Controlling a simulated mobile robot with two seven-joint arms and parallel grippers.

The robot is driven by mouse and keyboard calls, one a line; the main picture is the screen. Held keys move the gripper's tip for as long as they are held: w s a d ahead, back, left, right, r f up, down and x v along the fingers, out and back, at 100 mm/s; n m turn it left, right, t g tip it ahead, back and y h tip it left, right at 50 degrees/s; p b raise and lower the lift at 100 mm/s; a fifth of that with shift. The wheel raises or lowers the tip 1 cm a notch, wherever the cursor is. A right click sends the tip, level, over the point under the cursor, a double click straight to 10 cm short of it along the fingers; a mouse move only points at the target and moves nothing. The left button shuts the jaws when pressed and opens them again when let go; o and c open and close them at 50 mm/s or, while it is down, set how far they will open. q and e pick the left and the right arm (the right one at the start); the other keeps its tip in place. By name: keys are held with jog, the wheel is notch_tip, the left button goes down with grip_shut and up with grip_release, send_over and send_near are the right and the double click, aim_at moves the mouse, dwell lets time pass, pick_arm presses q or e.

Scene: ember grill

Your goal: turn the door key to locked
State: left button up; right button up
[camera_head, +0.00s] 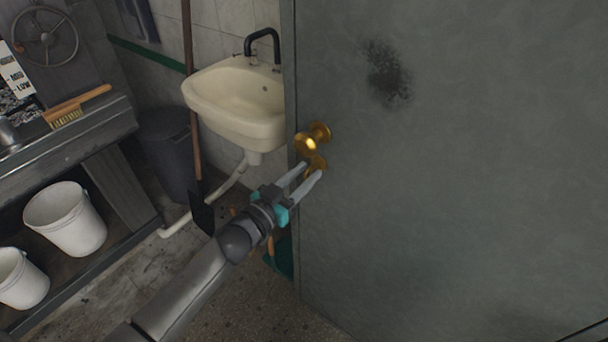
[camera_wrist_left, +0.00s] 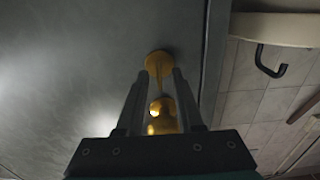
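A large grey-green door (camera_head: 450,200) fills the right of the head view. Near its left edge are a brass knob (camera_head: 313,138) and, just below it, a round brass lock plate (camera_head: 319,162). My left gripper (camera_head: 309,171) reaches up to the plate with its two fingers apart. In the left wrist view the plate (camera_wrist_left: 158,62) is just beyond the fingertips (camera_wrist_left: 161,74), and a thin brass part runs between the fingers. The knob (camera_wrist_left: 163,116) also shows between them. I cannot make out the key's shape or angle. My right gripper is not in view.
A cream sink (camera_head: 235,105) hangs on the tiled wall left of the door. A shovel (camera_head: 200,205) leans by a dark bin (camera_head: 165,150). A workbench with a brush (camera_head: 75,108) and white buckets (camera_head: 65,220) stands at left.

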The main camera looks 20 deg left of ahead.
pick_arm(q)
grip_shut()
dwell(0.4)
dwell(0.4)
jog(key=m, duration=0.3)
jog(key=shift+m+p, duration=0.3)
jog(key=shift+m, duration=0.1)
jog(key=m, duration=0.3)
jog(key=shift+d+m, duration=0.1)
jog(key=shift+m, duration=0.2)
jog(key=m, duration=0.5)
jog(key=shift+f, duration=0.15)
jog(key=shift+s+m+b, duration=0.1)
jog(key=shift+m+b, duration=0.55)
jog(key=shift+m, duration=2.15)
